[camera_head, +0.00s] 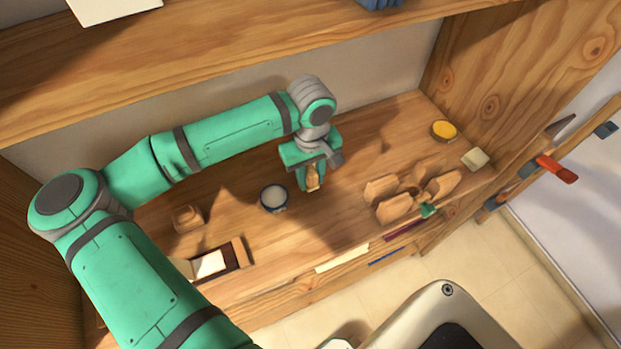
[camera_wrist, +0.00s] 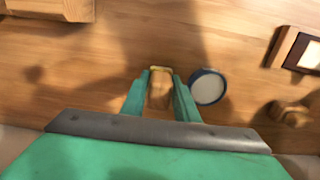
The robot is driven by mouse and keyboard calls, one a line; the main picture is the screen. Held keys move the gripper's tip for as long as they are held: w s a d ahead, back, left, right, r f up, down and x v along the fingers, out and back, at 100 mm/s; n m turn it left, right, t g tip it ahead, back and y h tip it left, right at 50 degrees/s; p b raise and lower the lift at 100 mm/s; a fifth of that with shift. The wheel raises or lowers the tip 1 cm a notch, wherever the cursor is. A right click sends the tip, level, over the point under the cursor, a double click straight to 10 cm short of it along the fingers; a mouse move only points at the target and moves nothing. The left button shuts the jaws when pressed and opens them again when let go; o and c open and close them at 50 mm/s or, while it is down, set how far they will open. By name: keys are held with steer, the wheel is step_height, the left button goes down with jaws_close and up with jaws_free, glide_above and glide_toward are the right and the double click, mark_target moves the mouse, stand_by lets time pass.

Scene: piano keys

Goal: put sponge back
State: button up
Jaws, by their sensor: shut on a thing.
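My gripper (camera_head: 313,184) is above the wooden desk shelf, near its middle, pointing down. It is shut on a small tan block with a yellowish edge, which looks like the sponge (camera_head: 313,177). In the wrist view the sponge (camera_wrist: 160,88) sits between the two green fingers, held upright, with its lower part hidden by my gripper. I cannot tell whether it clears the shelf surface (camera_head: 345,215).
A wooden divided piece (camera_head: 415,192), a yellow round tub (camera_head: 443,130) and a pale block (camera_head: 475,158) are to the right. A framed card (camera_head: 212,264) and small wooden object (camera_head: 188,217) lie left.

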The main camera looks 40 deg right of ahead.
mark_target(311, 183)
steer(key=shift+w+d+f, duration=0.1)
steer(key=shift+d+f, duration=0.05)
steer(key=shift+f, duration=0.1)
steer(key=f, duration=0.3)
steer(key=shift+w+f, duration=0.1)
steer(key=shift+w, duration=0.2)
steer(key=shift+s+d+f, duration=0.1)
steer(key=shift+f, duration=0.15)
steer(key=o, duration=0.9)
